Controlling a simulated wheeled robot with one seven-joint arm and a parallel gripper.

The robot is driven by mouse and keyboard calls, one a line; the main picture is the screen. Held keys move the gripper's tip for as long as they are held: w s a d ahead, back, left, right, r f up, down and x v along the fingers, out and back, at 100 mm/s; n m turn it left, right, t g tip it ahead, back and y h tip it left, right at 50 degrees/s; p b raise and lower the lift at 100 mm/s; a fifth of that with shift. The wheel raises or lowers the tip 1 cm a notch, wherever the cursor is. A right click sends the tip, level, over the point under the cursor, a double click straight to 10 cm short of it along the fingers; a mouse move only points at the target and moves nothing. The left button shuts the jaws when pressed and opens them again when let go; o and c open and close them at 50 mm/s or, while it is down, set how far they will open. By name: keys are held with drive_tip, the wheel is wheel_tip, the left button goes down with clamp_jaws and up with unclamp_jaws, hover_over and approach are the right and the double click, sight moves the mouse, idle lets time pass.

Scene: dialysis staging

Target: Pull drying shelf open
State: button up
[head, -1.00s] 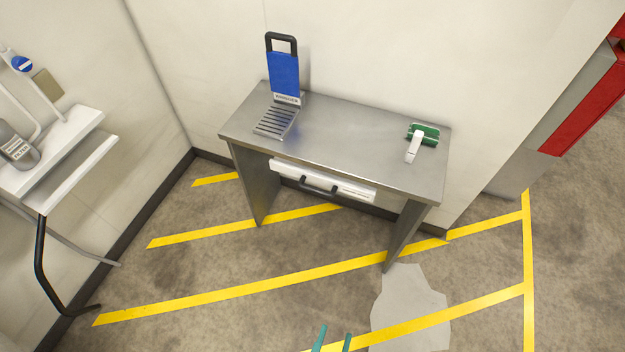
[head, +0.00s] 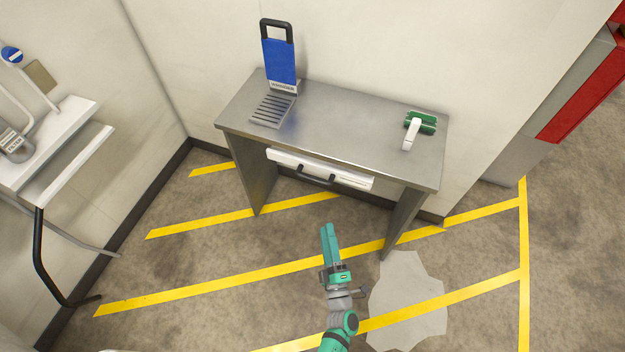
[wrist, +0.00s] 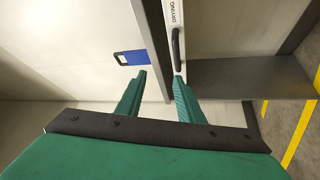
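The drying shelf (head: 348,178) is a white drawer-like front under the steel table's top, with a dark bar handle (head: 315,178). In the wrist view the shelf front (wrist: 172,15) shows the word DRYING, and its handle (wrist: 176,48) lies just beyond the fingertips, nearer the right finger. My gripper (head: 327,228) is in front of the table, apart from the handle. In the wrist view my gripper (wrist: 160,78) has its two green fingers spread with nothing between them. The inside of the shelf is hidden under the tabletop.
The steel table (head: 345,128) carries a blue board with a black handle (head: 280,60), a slotted grey tray (head: 272,111) and a green-and-white item (head: 419,124). A white wall stand (head: 60,150) is at left.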

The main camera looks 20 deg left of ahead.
sight(312, 178)
drive_tip(key=w+a+n+g+y, duration=0.1)
drive_tip(key=w+a+n, duration=0.1)
drive_tip(key=w, duration=0.4)
drive_tip(key=w+a+n+g+y, duration=0.1)
drive_tip(key=w+a+n, duration=0.2)
drive_tip(key=w+a, duration=0.2)
drive_tip(key=w+a+f+n+g+y, duration=0.1)
drive_tip(key=w+a+n+y, duration=0.1)
drive_tip(key=w+a, duration=0.2)
drive_tip(key=shift+w+n+g, duration=0.4)
drive_tip(key=shift+w, duration=1.3)
clamp_jaws()
